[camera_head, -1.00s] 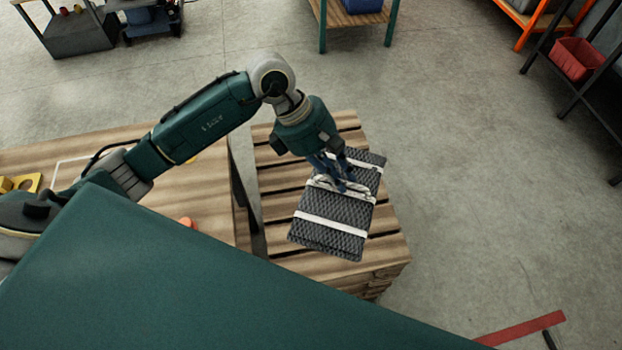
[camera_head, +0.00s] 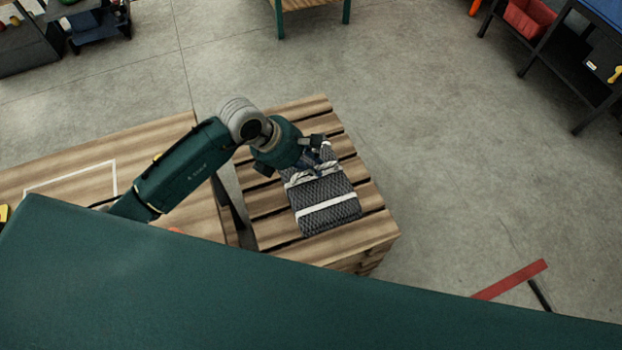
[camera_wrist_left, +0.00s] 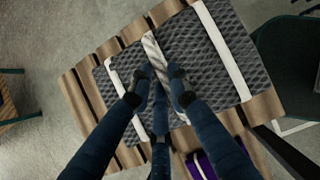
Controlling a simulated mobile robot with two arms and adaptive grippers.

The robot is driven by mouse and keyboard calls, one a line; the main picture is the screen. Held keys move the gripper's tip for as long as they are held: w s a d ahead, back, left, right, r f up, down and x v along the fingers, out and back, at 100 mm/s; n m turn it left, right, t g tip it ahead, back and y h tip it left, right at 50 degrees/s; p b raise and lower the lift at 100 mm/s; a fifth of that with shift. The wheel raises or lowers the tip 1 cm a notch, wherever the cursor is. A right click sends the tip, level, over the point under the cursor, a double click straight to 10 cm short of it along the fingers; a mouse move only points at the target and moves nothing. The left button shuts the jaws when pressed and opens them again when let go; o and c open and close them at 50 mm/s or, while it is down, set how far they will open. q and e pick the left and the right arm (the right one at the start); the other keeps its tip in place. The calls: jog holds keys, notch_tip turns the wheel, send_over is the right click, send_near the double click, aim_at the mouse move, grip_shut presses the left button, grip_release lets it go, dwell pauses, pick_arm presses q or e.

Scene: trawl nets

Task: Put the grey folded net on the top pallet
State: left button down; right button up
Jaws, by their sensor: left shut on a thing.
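The grey folded net (camera_head: 324,205) is a dark grey mesh bundle with white straps and a rope handle. It is over the top pallet (camera_head: 268,203) of a wooden stack, its outline inside the slatted deck. I cannot tell if it touches the slats. My left gripper (camera_head: 312,168) is shut on the net's rope handle and partly covers the net's far end. In the left wrist view the fingers (camera_wrist_left: 160,88) close around the white rope, with the net (camera_wrist_left: 200,55) lying flat over the pallet (camera_wrist_left: 78,95). My right gripper is not in view.
A wooden work table (camera_head: 150,150) with a white outlined rectangle stands left of the pallets, across a narrow gap. A purple item (camera_wrist_left: 208,165) shows low in the left wrist view. Open grey floor (camera_head: 470,150) lies to the right. A red bar (camera_head: 510,279) is at lower right.

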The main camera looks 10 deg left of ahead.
aim_at(312, 180)
pick_arm(q)
notch_tip(312, 180, down, 4)
jog(key=shift+w+d+f, duration=0.1)
jog(key=shift+w, duration=0.05)
notch_tip(312, 180, down, 4)
jog(key=shift+r, duration=0.15)
jog(key=shift+f, duration=0.25)
jog(key=c, duration=1.7)
grip_release()
jog(key=shift+f, duration=0.15)
jog(key=shift+o, duration=0.3)
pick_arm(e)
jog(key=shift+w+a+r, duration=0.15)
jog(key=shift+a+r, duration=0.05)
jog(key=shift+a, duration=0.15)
pick_arm(q)
jog(key=v, duration=1.2)
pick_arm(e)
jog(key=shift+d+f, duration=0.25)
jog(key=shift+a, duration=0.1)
